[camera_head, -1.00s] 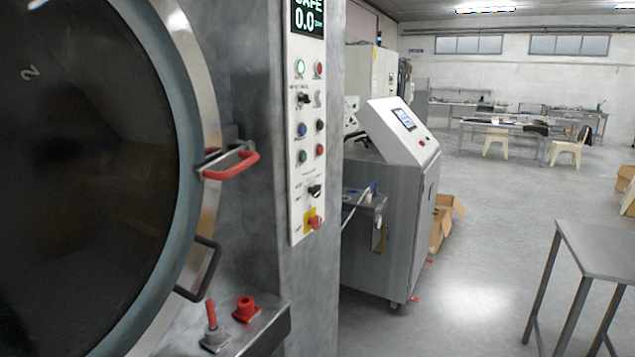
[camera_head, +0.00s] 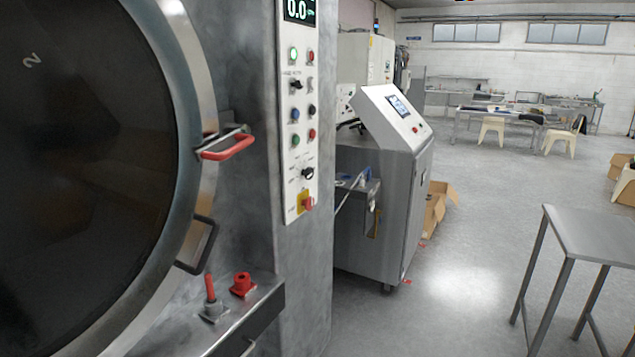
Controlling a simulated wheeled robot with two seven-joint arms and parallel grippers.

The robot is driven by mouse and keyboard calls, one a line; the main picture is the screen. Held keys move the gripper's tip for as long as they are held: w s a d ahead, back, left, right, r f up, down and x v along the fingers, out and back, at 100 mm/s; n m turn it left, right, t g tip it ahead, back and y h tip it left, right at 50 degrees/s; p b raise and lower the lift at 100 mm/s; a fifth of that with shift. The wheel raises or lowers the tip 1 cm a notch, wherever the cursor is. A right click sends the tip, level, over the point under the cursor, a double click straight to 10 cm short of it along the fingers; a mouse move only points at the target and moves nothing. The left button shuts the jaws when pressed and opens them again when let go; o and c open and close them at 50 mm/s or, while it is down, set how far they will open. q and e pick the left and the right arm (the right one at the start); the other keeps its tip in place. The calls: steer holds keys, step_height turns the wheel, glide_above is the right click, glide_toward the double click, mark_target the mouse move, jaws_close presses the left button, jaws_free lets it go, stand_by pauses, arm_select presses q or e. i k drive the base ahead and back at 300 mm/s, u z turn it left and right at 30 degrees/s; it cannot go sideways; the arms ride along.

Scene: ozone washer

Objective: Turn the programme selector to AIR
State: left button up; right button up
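The washer's white control panel (camera_head: 300,120) is on the grey column right of the round door. A black rotary selector (camera_head: 307,173) is low on the panel, above a red knob on a yellow plate (camera_head: 307,203). Another small black switch (camera_head: 296,85) is higher up, under the lit green button (camera_head: 294,54). The labels are too small to read, so I cannot tell which one is the programme selector or where it points. Neither of my grippers is in view.
The dark round door (camera_head: 85,170) with a red handle (camera_head: 226,146) fills the left. A ledge (camera_head: 250,310) with red fittings juts out below. A grey console machine (camera_head: 385,190) stands behind the column. A metal table (camera_head: 590,235) is at right; the floor between is clear.

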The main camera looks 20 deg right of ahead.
mark_target(308, 172)
steer(key=k, duration=0.95)
steer(key=z, duration=0.8)
steer(key=i, duration=1.3)
steer(key=u, duration=0.8)
steer(key=i, duration=0.8)
steer(key=u, duration=0.75)
